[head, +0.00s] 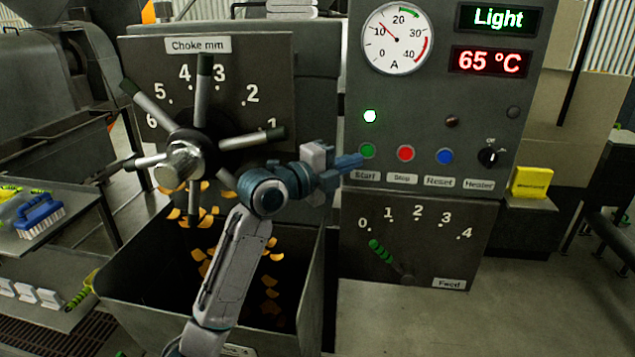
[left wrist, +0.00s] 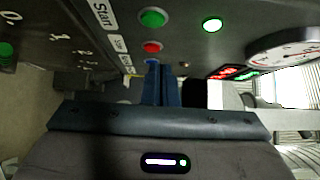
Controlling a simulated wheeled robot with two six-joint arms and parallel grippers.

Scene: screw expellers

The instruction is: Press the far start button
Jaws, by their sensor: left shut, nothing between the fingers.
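The green start button (head: 367,151) is on the grey control panel above a "Start" label. It also shows in the left wrist view (left wrist: 153,18), above and left of the fingertips. My left gripper (head: 355,162) is shut and empty. In the head view its blue fingertips point right and sit just below and left of the button, over the panel's left edge. In the left wrist view the shut fingers (left wrist: 163,85) stand below the red stop button (left wrist: 152,47) and look apart from the green one. I cannot tell how far they are from the panel. My right gripper is not visible.
The blue reset button (head: 445,157) and heater knob (head: 490,157) continue the row. A lit lamp (head: 370,116) is above the start button. The gauge (head: 397,38) reads above 10; displays show "Light" and 65 °C. A spoked choke wheel (head: 185,160) stands left, above a bin (head: 150,285) with orange pieces.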

